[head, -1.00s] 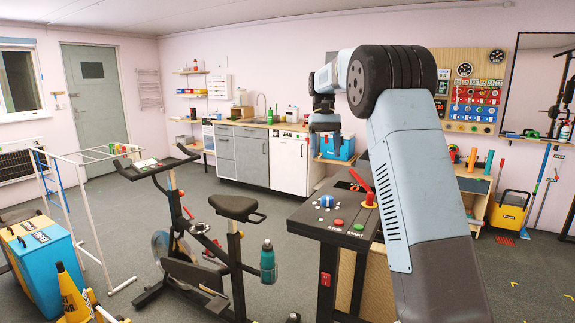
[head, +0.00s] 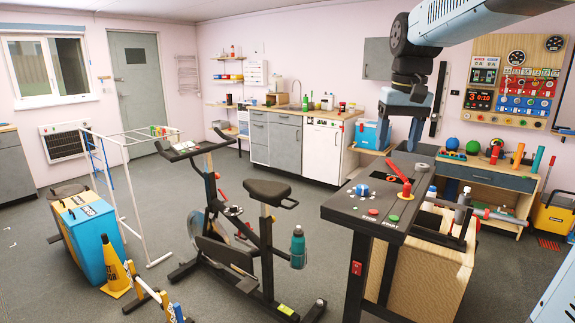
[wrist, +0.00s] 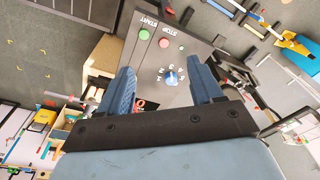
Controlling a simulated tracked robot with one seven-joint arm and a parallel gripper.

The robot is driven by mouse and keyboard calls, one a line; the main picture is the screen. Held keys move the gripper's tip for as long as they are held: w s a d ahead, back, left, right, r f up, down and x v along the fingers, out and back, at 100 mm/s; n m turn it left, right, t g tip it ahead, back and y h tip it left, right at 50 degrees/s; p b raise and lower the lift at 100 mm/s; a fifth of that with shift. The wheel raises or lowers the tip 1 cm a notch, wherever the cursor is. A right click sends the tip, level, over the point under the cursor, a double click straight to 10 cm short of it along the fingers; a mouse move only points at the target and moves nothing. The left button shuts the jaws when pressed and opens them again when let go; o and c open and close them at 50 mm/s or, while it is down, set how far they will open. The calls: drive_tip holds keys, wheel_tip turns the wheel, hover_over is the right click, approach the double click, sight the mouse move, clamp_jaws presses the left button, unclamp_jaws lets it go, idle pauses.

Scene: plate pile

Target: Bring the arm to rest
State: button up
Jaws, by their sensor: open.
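My gripper (head: 399,142) hangs in the air at the upper right of the head view, pointing down. Its two blue fingers are apart with nothing between them. My arm crosses the top right corner of the head view. In the wrist view the gripper (wrist: 162,72) is open above a dark console table (wrist: 140,62). The console table (head: 340,211) carries a blue dial (head: 362,190), a green button (head: 394,218) and a red lever (head: 398,172). The gripper appears apart from all of these. The rest of my arm lies outside the frame.
An exercise bike (head: 215,235) with a teal bottle (head: 298,247) stands left of the console. A white drying rack (head: 120,190) and a blue bin (head: 95,245) are farther left. A workbench (head: 480,180) stands behind right. Grey floor is open between rack and counter.

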drive_tip(key=s+f+t, duration=0.2)
drive_tip(key=s+f, duration=0.2)
drive_tip(key=s, duration=0.5)
drive_tip(key=s+f+t, duration=0.2)
drive_tip(key=s+f, duration=0.3)
drive_tip(key=s, duration=0.4)
drive_tip(key=shift+s+a, duration=0.15)
drive_tip(key=shift+s, duration=0.1)
drive_tip(key=shift+f, duration=0.1)
